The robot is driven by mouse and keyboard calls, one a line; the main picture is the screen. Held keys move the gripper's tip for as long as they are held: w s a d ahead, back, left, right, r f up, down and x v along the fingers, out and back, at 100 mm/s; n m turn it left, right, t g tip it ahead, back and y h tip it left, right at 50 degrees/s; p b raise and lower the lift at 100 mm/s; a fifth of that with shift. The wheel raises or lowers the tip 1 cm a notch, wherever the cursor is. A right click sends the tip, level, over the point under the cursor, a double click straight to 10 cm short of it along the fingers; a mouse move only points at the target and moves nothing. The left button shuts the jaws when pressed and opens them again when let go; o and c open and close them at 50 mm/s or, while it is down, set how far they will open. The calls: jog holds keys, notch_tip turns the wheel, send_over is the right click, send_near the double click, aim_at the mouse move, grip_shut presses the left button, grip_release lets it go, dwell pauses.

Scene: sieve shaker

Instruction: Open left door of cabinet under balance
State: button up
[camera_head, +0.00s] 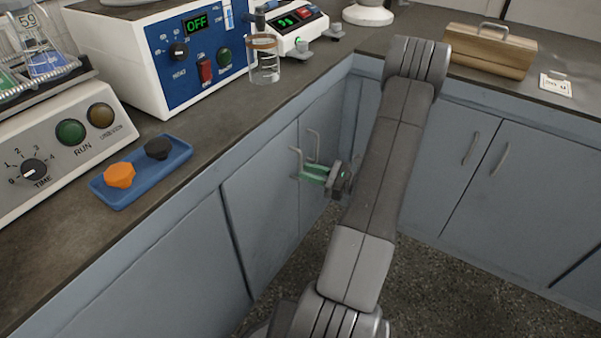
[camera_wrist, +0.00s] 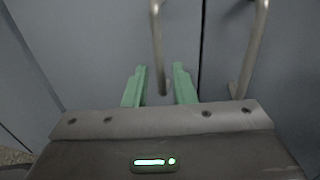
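The cabinet's left door (camera_head: 258,200) and right door (camera_head: 318,130) are blue-grey and both look shut. The left door's curved metal handle (camera_head: 295,160) also shows in the wrist view (camera_wrist: 157,45). The right door's handle (camera_head: 313,143) stands beside it, and in the wrist view (camera_wrist: 257,45) it is to the right of my fingers. My gripper (camera_head: 314,173) has green fingers, spread apart in the wrist view (camera_wrist: 159,85). The lower part of the left handle appears between them, with a gap on each side. The balance (camera_head: 287,28) stands on the counter above.
A glass beaker (camera_head: 264,62) stands near the counter edge. A blue tray (camera_head: 121,199) with an orange and a black knob-like piece sits at the left. Other cabinet doors (camera_head: 515,185) line the right side. Speckled floor (camera_head: 445,280) is clear.

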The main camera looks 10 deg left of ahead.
aim_at(301, 170)
jog(key=shift+w+a, duration=0.15)
jog(key=shift+a, duration=0.65)
jog(key=shift+w+a, duration=0.1)
jog(key=shift+a, duration=0.7)
grip_shut()
